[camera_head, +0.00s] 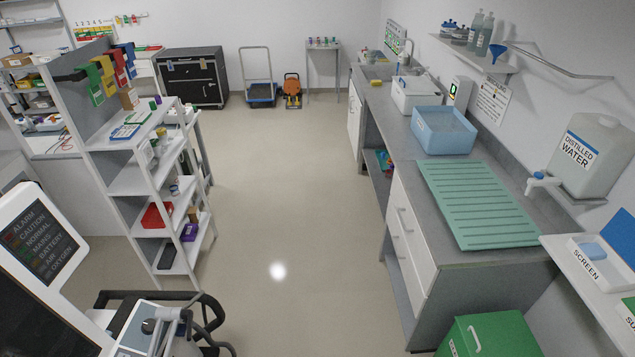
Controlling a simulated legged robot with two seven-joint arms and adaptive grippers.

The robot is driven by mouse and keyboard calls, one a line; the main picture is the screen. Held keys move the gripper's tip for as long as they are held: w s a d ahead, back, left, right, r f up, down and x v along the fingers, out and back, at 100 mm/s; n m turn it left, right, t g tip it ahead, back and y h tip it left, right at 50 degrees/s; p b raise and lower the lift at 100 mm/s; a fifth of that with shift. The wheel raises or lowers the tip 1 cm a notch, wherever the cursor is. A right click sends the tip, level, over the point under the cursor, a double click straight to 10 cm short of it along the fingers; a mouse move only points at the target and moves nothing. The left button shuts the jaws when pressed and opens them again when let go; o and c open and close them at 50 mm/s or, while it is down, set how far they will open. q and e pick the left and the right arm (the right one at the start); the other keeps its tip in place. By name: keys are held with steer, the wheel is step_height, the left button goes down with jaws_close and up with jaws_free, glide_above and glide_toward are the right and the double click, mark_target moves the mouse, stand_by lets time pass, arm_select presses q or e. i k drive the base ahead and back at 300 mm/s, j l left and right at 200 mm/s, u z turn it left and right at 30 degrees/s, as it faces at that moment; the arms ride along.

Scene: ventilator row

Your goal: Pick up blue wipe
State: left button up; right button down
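A small light-blue folded piece (592,251), which looks like a wipe, lies in a white tray labelled SCREEN (586,270) on the right-hand wall shelf. Blue (126,56), red, green and yellow cloth-like pieces also hang from a rail on the left shelf unit. I cannot tell from this distance what those hanging pieces are. Neither of my grippers is in view.
A ventilator screen (38,252) stands close at lower left. A grey counter (488,262) bears a green ridged mat (478,205) and a blue basin (443,130). A green bin (488,336) stands in front. The middle floor is clear.

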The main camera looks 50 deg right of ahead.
mark_target(593, 251)
steer(key=k+l+z, duration=0.15)
steer(key=k, duration=0.2)
steer(key=k+l+z, duration=0.2)
steer(key=k, duration=0.2)
steer(key=z, duration=2.75)
steer(key=i+j, duration=0.15)
steer(key=j, duration=0.15)
steer(key=i+j+z, duration=0.1)
steer(key=j, duration=0.25)
steer(key=i+j, duration=0.25)
steer(key=i+j+z, duration=0.15)
steer(key=j, duration=0.25)
steer(key=i+j, duration=0.1)
steer(key=j, duration=0.25)
steer(key=i+j+z, duration=0.1)
steer(key=j, duration=0.25)
steer(key=i+l, duration=0.05)
